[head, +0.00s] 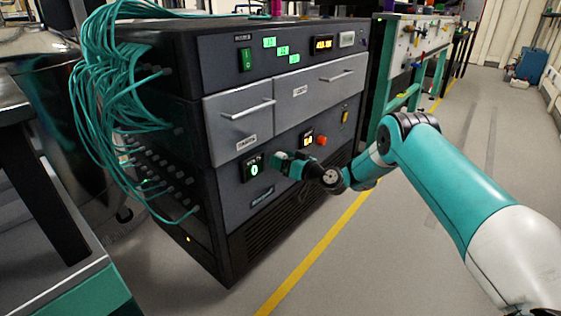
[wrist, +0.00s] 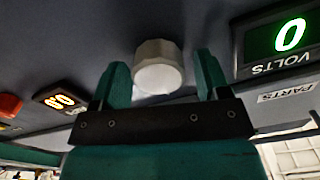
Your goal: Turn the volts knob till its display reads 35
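The pale round knob (wrist: 158,68) stands out from the dark panel beside the display. My gripper (wrist: 163,76) is open, with one teal finger on each side of the knob and a visible gap on both sides. I cannot tell how deep the knob sits between the fingertips. In the head view my gripper (head: 285,160) is at the lower panel, just right of the display, and hides the knob.
On the same cabinet (head: 232,240) are an orange-lit display (head: 307,139), a red button (head: 321,140) and two drawers with bar handles (head: 248,109) above. Teal cables (head: 100,90) hang at its left side.

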